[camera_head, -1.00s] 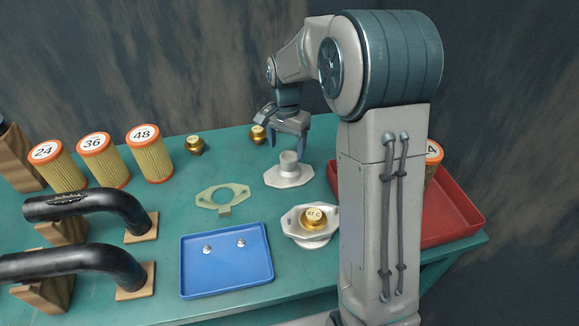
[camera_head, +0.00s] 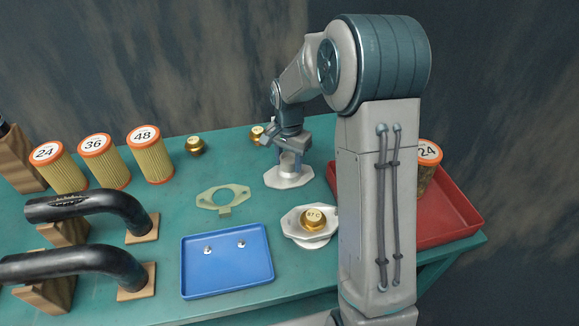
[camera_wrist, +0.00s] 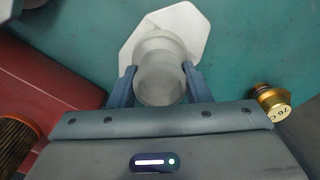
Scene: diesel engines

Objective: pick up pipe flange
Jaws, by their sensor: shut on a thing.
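The pipe flange (camera_head: 289,180) is a pale grey-white piece with a flat angular base and a round upright neck. It stands on the green table, base down. My gripper (camera_head: 292,158) is over it, shut on the neck. In the wrist view the flange (camera_wrist: 190,28) shows its base beyond the neck, and the two fingers of my gripper (camera_wrist: 158,85) press on either side of the neck. The fingers hide part of the neck in the head view.
A second whitish flange (camera_head: 297,236) with a brass cap (camera_head: 313,219) is nearer. A gasket (camera_head: 222,197) and blue tray (camera_head: 226,284) lie left. A red tray (camera_head: 455,222) is right. Another brass fitting (camera_wrist: 272,104) is close to my gripper. Filters and black pipes stand left.

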